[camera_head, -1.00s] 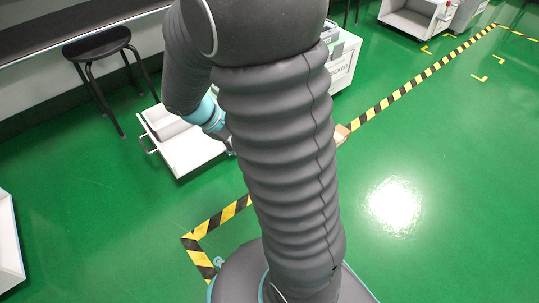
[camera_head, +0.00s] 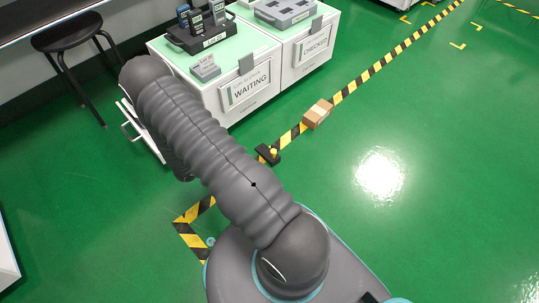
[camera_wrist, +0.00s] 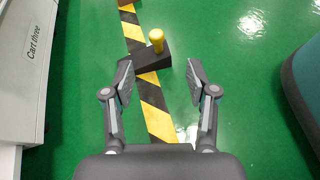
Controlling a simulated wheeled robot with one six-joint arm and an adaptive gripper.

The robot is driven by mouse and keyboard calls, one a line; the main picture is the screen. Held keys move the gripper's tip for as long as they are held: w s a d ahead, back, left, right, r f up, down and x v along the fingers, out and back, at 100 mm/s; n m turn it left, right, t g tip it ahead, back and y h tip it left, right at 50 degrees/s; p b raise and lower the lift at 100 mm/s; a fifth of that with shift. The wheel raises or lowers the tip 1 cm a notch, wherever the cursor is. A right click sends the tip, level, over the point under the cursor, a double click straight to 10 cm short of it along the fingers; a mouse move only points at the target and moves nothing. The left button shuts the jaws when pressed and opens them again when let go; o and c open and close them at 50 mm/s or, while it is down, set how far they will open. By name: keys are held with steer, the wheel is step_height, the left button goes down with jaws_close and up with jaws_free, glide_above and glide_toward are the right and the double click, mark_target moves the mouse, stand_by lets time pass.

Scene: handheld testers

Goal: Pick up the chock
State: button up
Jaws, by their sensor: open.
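The chock is a black wedge with a yellow knob on top. In the head view the chock (camera_head: 268,154) sits on the floor on the yellow-and-black tape line, beside the WAITING cart. In the wrist view the chock (camera_wrist: 151,60) lies just beyond my fingertips, its yellow knob (camera_wrist: 156,40) standing up. My gripper (camera_wrist: 159,82) is open and empty, its two fingers spread to the left and right of the tape, short of the chock. In the head view my arm hides the gripper.
A white cart marked WAITING (camera_head: 249,92) stands left of the chock; its side shows in the wrist view (camera_wrist: 22,70). A cardboard box (camera_head: 317,113) lies farther along the tape. A black stool (camera_head: 66,40) stands at left. Green floor at right is clear.

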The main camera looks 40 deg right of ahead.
steer(key=f, duration=0.2)
glide_toward(273, 151)
steer(key=shift+n, duration=0.4)
steer(key=d+f, duration=0.1)
steer(key=s+d+f, duration=0.1)
steer(key=d+b, duration=0.1)
steer(key=d, duration=0.1)
steer(key=shift+s+d+f, duration=0.1)
steer(key=shift+s+f, duration=0.2)
steer(key=shift+f, duration=0.1)
steer(key=shift+w+b+x, duration=0.2)
steer(key=shift+x, duration=1.15)
steer(key=shift+w+b+x, duration=0.15)
steer(key=shift+x, duration=1.2)
steer(key=shift+w, duration=0.1)
jaws_close()
